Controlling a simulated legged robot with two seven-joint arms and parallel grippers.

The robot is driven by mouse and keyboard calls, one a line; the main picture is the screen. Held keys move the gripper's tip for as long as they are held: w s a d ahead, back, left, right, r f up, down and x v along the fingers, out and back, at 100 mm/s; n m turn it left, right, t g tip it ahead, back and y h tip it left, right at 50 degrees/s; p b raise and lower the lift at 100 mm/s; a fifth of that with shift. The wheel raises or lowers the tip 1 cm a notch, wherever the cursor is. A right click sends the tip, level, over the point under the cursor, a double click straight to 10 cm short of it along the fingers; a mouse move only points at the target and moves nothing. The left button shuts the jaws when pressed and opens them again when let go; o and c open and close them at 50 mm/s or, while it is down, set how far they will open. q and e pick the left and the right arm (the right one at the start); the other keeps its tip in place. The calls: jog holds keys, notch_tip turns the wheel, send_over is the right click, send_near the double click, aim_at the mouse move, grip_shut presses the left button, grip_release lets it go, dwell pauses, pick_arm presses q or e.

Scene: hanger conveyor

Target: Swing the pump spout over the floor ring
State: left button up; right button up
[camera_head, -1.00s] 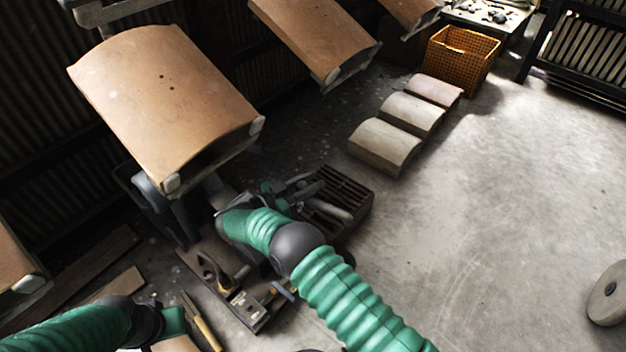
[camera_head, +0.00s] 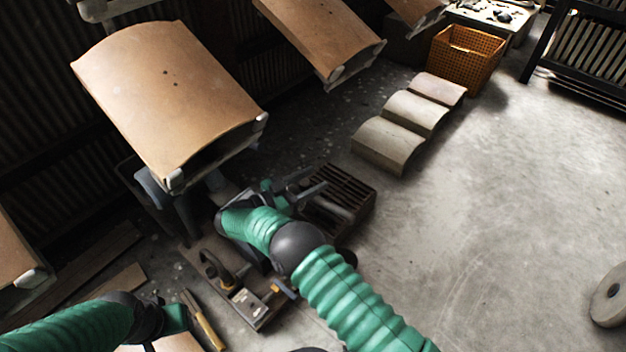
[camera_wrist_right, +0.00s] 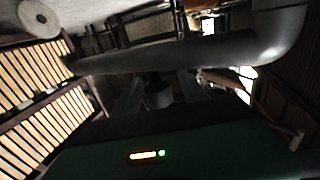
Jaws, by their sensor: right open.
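The pump spout is a grey pipe (camera_wrist_right: 180,55) crossing the right wrist view and bending upward at the right. In the head view a short stretch of it (camera_head: 334,207) shows over the dark slatted grate. My right gripper (camera_head: 300,188) is open beside the spout; its dark fingers (camera_wrist_right: 155,92) point toward the pipe in the wrist view. I cannot tell whether they touch it. A round pale disc with a dark centre (camera_head: 608,294), possibly the floor ring, is at the far right, away from the spout. My left gripper (camera_head: 178,318) is low at the left, its fingers unclear.
The slatted grate (camera_head: 352,188) lies under the spout. A board with tools (camera_head: 240,298) is in front of the pump. Tan curved panels (camera_head: 170,95) hang above. Curved blocks (camera_head: 388,146) and an orange basket (camera_head: 466,58) stand behind. The concrete floor at right is mostly clear.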

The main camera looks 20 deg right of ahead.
jog(key=b+v, duration=0.2)
jog(key=v, duration=0.5)
jog(key=shift+f, duration=0.1)
